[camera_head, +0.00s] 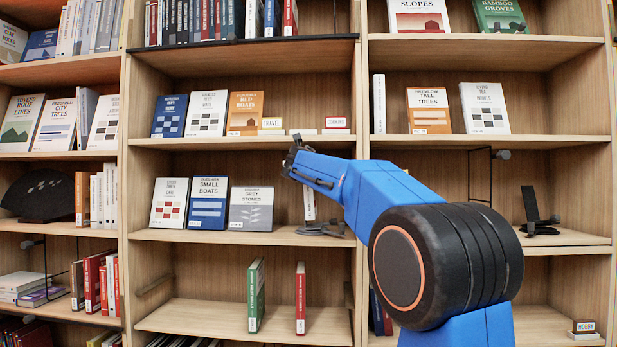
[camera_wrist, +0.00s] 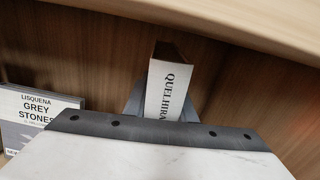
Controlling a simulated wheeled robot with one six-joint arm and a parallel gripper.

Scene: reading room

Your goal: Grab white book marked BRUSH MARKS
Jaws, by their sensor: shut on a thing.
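A slim white book (camera_head: 309,204) stands upright on the middle shelf, right of the grey book, its upper part hidden by my gripper (camera_head: 300,167). In the wrist view its white spine (camera_wrist: 168,92) reads "QUELHIRA" in dark letters; the rest of the lettering is hidden, and I cannot read BRUSH MARKS. My gripper (camera_wrist: 160,108) has grey fingers on both sides of the spine and is shut on this book. I cannot tell whether the book's foot touches the shelf.
The GREY STONES book (camera_head: 251,209) stands close on the left, also in the wrist view (camera_wrist: 32,118). A black stand (camera_head: 322,228) lies by the white book's foot. The shelf above (camera_head: 240,142) is close overhead. Green (camera_head: 256,295) and red (camera_head: 300,298) books stand below.

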